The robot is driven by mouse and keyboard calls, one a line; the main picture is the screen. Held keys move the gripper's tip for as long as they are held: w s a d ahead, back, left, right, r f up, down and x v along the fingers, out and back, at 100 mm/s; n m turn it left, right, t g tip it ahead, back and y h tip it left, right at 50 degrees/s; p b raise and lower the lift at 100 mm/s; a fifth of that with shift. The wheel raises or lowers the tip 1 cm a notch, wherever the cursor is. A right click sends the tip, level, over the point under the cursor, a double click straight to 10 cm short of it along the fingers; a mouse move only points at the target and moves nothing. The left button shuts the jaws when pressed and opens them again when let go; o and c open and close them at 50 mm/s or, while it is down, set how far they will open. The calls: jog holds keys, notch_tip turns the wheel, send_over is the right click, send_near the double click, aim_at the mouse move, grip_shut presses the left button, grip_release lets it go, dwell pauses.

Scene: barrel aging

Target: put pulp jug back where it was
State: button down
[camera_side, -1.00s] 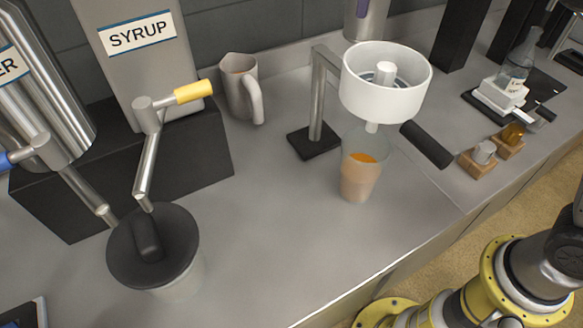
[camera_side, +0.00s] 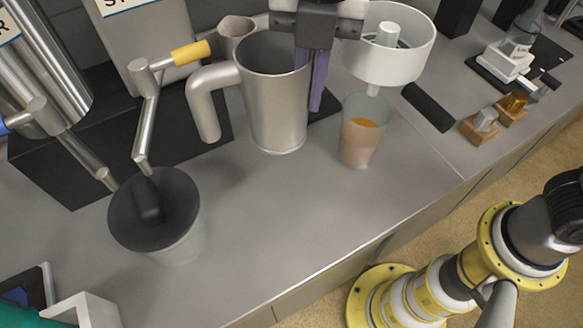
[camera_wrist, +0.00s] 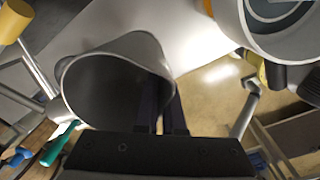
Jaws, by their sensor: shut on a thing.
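The pulp jug (camera_side: 272,110), a metal jug with a big handle on its left, is upright in the side view. My gripper (camera_side: 315,98) is shut on its right wall near the rim, with purple fingers on either side of the wall. The jug appears held above the counter; its height is hard to judge. Its mouth (camera_wrist: 112,92) shows dark in the wrist view, and I cannot make out contents. A smaller grey jug (camera_side: 236,27) stands behind it at the back, mostly hidden.
A white round juicer bowl (camera_side: 390,62) and a glass with orange liquid (camera_side: 360,142) stand close to the right. The syrup tap (camera_side: 155,100) and a bin with a dark lid (camera_side: 150,215) are to the left. The counter in front (camera_side: 275,215) is clear.

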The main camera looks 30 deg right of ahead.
jog(key=f, duration=0.5)
jog(key=d+f+n, duration=0.1)
jog(key=f, duration=0.5)
jog(key=s+f+n, duration=0.1)
jog(key=f, duration=0.4)
jog(key=shift+d+f, duration=0.25)
jog(key=shift+f, duration=0.15)
jog(key=shift+f, duration=0.1)
jog(key=c, duration=1)
grip_release()
jog(key=r, duration=1.2)
jog(key=shift+s+d+r, duration=0.1)
jog(key=shift+s+d, duration=0.1)
jog(key=shift+d, duration=0.05)
